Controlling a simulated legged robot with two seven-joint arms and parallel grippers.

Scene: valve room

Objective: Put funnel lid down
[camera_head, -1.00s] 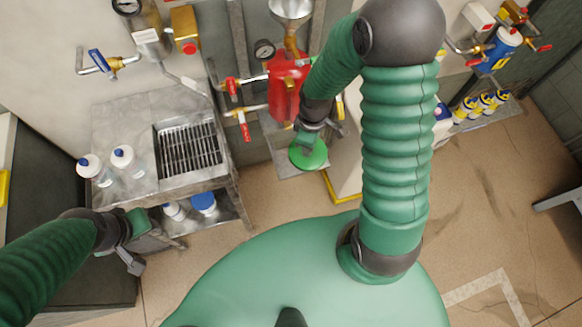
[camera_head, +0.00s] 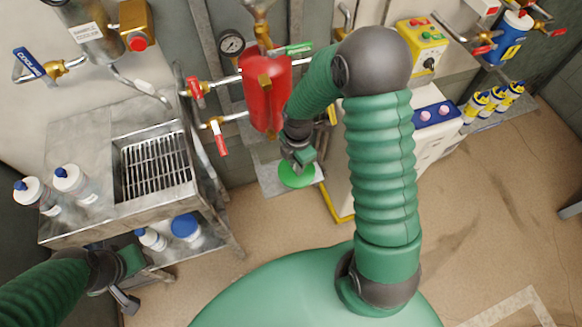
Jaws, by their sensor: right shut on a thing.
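The funnel lid is a green disc (camera_head: 296,176) held by my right gripper (camera_head: 299,160), whose jaws are shut on it. In the head view, the lid appears over a grey metal plate (camera_head: 272,183) low by the wall, below the red tank (camera_head: 265,95). I cannot tell whether the lid touches the plate. My arm and gripper hide part of the lid's upper side. My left gripper (camera_head: 128,282) is at lower left, in front of the metal bench, and its jaws are not clear. The funnel is cut off by the top edge.
A metal bench (camera_head: 80,140) with a grate (camera_head: 155,165) and white bottles (camera_head: 70,180) stands at left. Red-handled valves (camera_head: 197,88) stick out near the tank. A white cabinet (camera_head: 425,145) is right of my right arm. Open floor (camera_head: 480,215) lies at right.

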